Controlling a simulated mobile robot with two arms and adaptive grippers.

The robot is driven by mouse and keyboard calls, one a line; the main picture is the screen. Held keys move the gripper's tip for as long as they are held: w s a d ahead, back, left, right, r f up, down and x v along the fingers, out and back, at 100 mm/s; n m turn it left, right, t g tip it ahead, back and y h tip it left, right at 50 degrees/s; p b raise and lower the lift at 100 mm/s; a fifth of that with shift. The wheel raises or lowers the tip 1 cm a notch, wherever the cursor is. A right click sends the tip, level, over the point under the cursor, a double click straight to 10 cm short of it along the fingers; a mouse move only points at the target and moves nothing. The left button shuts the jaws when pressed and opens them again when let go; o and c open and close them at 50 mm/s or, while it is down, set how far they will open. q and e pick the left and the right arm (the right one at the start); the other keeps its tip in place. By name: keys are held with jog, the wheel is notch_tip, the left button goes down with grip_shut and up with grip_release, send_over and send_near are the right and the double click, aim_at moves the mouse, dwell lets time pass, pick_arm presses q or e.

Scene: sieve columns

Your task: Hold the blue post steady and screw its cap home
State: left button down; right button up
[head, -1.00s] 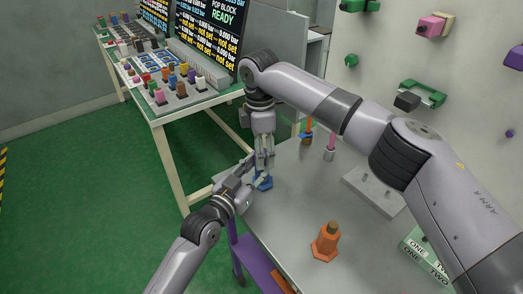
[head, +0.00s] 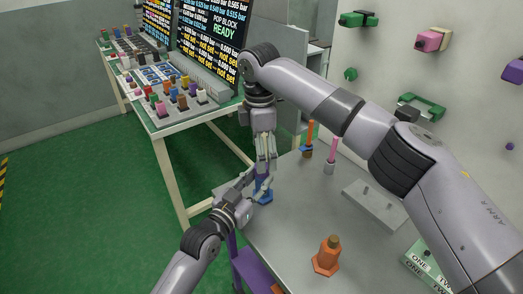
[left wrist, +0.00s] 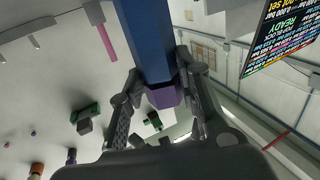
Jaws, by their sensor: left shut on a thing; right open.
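The blue post (head: 264,195) stands near the table's left edge in the head view, partly hidden by my grippers. In the left wrist view the post (left wrist: 150,40) looms large and runs down to a purple six-sided end (left wrist: 165,96). I cannot tell whether that end is the cap. My left gripper (head: 248,193) reaches in from the left, shut around the post; its fingers (left wrist: 165,88) lie on both sides of it. My right gripper (head: 265,162) points down directly above the post, open. Whether anything lies between its fingers is too small to tell.
An orange post (head: 327,258) stands at the table's front. A thin orange rod (head: 309,135), a pink rod (head: 332,155) and a grey pegged plate (head: 374,204) are farther back. The table's middle (head: 310,205) is clear.

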notch_tip(320, 180, up, 12)
jog(key=shift+a, duration=0.15)
dwell(0.6)
pick_arm(q)
jog(key=c, duration=1.1)
grip_release()
jog(key=v, duration=1.2)
